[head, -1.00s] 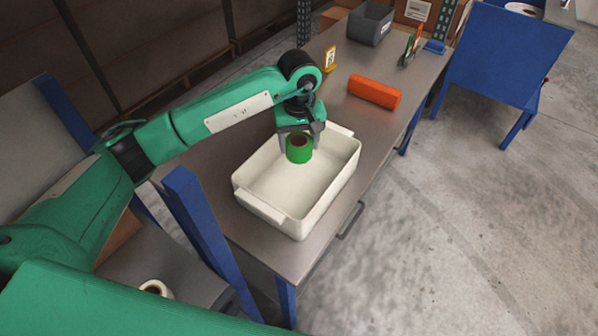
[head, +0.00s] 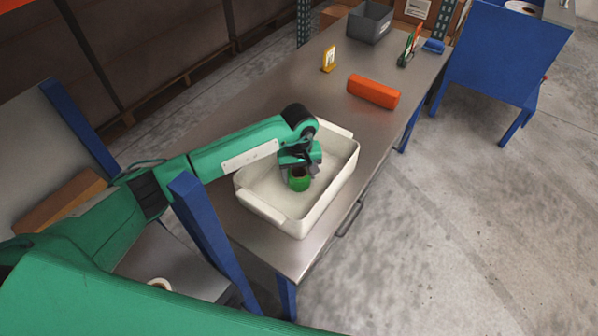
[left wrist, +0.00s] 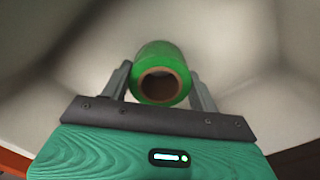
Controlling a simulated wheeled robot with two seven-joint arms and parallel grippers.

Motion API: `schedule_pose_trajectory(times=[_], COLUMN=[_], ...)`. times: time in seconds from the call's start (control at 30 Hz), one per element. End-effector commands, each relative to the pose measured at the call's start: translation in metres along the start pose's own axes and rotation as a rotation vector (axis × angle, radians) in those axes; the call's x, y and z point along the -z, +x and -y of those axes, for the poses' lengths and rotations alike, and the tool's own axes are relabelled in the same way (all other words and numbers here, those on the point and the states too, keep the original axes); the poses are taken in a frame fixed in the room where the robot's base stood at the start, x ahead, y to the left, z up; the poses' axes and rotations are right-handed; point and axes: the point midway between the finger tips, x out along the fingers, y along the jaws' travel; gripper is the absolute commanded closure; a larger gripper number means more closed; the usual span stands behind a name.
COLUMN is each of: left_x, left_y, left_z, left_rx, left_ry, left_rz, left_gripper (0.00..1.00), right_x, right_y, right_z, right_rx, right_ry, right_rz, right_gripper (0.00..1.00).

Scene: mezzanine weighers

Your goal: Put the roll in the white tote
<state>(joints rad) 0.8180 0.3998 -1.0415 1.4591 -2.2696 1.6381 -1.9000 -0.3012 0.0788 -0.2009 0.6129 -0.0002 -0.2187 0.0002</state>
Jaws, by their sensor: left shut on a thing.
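The green roll (head: 299,184) with a brown core is inside the white tote (head: 272,219), low between its walls. It also shows in the left wrist view (left wrist: 160,58), its hollow core facing the camera. My left gripper (head: 299,178) reaches down into the tote and is shut on the roll, with one finger on each side in the left wrist view (left wrist: 160,85). I cannot tell whether the roll touches the tote's floor. The tote is otherwise empty where I can see. My right gripper is not in view.
The tote stands on a metal bench (head: 262,108). Further back are an orange block (head: 373,92), a yellow sign (head: 328,60), a grey bin (head: 370,22) and a blue item (head: 433,46). A blue post (head: 205,235) rises near my left arm.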

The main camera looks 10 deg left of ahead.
Motion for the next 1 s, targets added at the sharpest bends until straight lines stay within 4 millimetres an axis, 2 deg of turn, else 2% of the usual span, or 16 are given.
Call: schedule_pose_trajectory(times=[0.2,0.23,0.3,0.33,0.73,0.9,1.0], left_x=[0.000,0.000,0.000,0.000,0.000,0.001,0.002], left_y=[0.004,0.003,0.002,0.002,-0.004,-0.032,-0.055], left_z=[0.000,0.000,0.000,0.000,0.000,0.000,0.000], left_rx=[0.001,0.001,0.001,0.001,0.000,-0.001,-0.001], left_ry=[0.001,0.000,0.000,0.000,0.000,0.002,0.001], left_rz=[-0.001,-0.001,0.000,0.000,-0.001,-0.004,-0.006], left_gripper=[0.65,0.33,0.20,0.17,0.17,0.17,0.17], right_x=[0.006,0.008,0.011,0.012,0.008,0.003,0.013], right_y=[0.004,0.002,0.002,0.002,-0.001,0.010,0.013], right_z=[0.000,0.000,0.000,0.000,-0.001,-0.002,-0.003], right_rx=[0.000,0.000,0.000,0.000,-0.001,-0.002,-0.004], right_ry=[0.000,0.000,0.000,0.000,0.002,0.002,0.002], right_rz=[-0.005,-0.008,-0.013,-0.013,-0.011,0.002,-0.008], right_gripper=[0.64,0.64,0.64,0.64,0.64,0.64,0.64])
